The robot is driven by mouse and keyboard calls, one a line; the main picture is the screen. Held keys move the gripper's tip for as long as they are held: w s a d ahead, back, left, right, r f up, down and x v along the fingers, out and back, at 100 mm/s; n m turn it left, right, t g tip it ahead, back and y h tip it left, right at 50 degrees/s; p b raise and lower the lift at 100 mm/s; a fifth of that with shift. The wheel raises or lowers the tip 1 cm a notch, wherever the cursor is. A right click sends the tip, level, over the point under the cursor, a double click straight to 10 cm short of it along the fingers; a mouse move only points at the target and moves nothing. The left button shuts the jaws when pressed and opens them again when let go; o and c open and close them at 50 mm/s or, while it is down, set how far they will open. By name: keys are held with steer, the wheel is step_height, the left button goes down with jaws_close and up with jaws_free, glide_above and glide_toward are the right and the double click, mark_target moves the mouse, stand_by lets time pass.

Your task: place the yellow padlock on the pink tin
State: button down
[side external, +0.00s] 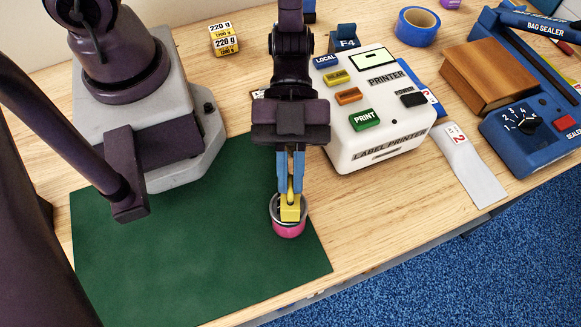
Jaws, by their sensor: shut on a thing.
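The yellow padlock (290,210) is in my gripper (291,188), whose blue fingers point down and are shut on its upper part. The padlock is upright over the top of the pink tin (289,229). The tin is short and round, with a grey metal rim and a pink side. It stands on the green mat (180,255) near the mat's right edge. From this view I cannot tell whether the padlock's underside touches the tin. The padlock hides part of the tin's top.
A white label printer (375,140) stands to the right, behind the tin. Further right are a grey strip (472,165), a brown block (488,76) and a blue bag sealer (525,130). The mat's left part is clear.

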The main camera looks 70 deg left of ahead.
steer(key=shift+f, duration=0.15)
steer(key=c, duration=1.6)
jaws_free()
steer(key=o, duration=0.3)
